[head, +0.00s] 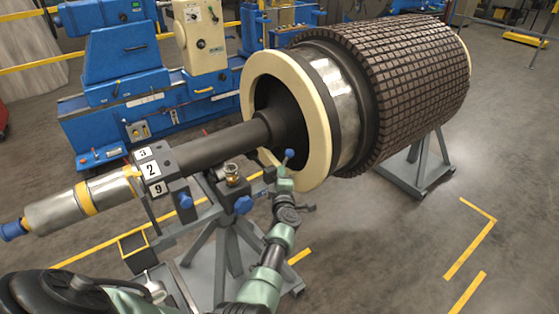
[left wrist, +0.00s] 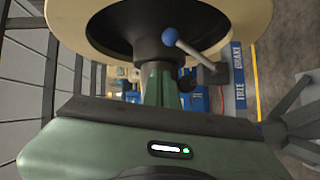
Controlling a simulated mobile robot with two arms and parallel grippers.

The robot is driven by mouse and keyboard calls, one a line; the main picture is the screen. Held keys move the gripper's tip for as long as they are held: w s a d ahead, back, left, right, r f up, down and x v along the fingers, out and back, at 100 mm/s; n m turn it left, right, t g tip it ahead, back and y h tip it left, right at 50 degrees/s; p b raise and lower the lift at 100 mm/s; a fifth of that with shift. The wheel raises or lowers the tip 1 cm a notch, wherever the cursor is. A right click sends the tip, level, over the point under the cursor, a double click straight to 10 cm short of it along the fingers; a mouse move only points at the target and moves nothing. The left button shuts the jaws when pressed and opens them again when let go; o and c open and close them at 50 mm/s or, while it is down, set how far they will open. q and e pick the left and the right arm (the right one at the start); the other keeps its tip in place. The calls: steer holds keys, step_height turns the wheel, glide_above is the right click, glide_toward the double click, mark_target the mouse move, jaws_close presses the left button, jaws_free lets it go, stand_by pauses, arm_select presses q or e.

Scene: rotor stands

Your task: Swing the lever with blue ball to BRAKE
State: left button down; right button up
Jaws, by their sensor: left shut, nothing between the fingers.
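The lever's blue ball (head: 288,153) shows just beyond my left gripper (head: 285,172) in the head view, in front of the rotor's cream ring. In the left wrist view the blue ball (left wrist: 169,36) sits at the end of a grey rod (left wrist: 195,56), which slants down right to a dark pivot block (left wrist: 212,74). A blue label plate (left wrist: 238,82) beside the block carries two words, apparently FREE and BRAKE. My left gripper's green fingers (left wrist: 160,72) are shut and empty, close below the ball; contact cannot be told. My right gripper is not in view.
The rotor's cream ring (head: 253,82) and dark shaft (head: 215,146) lie close to the lever. A grey stand (head: 232,255) with blue knobs (head: 243,204) supports the shaft. A blue machine (head: 120,50) stands behind.

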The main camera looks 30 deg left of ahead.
arm_select(q)
steer(key=shift+p+v, duration=0.3)
steer(key=shift+v, duration=0.6)
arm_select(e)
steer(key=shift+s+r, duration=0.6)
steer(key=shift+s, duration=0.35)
arm_select(q)
steer(key=shift+r, duration=0.2)
